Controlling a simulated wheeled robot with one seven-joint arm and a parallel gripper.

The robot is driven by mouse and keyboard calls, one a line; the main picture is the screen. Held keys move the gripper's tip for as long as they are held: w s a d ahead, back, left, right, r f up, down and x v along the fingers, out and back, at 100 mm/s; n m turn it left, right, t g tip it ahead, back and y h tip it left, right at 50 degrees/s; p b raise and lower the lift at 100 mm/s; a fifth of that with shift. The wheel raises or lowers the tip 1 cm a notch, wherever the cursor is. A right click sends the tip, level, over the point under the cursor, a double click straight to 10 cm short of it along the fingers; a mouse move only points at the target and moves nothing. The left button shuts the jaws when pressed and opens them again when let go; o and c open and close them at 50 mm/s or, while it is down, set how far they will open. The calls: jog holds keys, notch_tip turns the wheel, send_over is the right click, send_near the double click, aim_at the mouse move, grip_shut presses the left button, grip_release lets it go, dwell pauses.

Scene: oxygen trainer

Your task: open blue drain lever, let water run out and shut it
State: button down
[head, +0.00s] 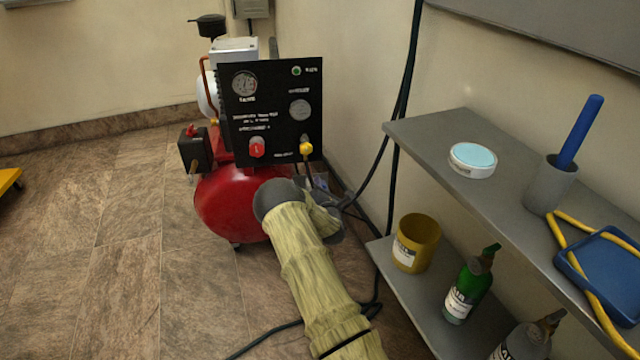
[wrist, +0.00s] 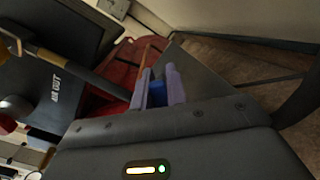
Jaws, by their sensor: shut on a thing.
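The compressor has a red tank (head: 222,205) and a black panel (head: 272,100) in the head view. My gripper (wrist: 158,84) is low beside the tank; in the wrist view its two pale purple fingers are shut on the blue drain lever (wrist: 157,96). Only a small blue part of the lever shows between the fingers. In the head view my arm hides the lever and most of my gripper. The drain outlet is out of sight, and I see no water. I cannot tell whether the lever stands open or closed.
A grey shelf (head: 425,130) at the right holds a round white-blue thing (head: 473,160), a grey cup (head: 549,188) and a blue tray (head: 605,265). A yellow pot (head: 415,243) and bottles stand below. Black hoses hang along the wall.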

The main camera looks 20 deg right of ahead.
jog(key=shift+s+d+f+m+p, duration=0.1)
jog(key=shift+d+f+m+p, duration=0.35)
jog(key=shift+m, duration=1.2)
jog(key=shift+s+f+m+p, duration=0.15)
jog(key=shift+f+m, duration=0.45)
jog(key=shift+m, duration=1)
jog(key=shift+w+d+f+m+p, duration=0.1)
jog(key=shift+d+f+m+p, duration=0.35)
jog(key=shift+m, duration=1.2)
jog(key=shift+s+a+f, duration=0.1)
jog(key=shift+a+f, duration=0.1)
jog(key=shift+a, duration=0.1)
jog(key=c, duration=1.4)
grip_release()
jog(key=shift+r, duration=0.1)
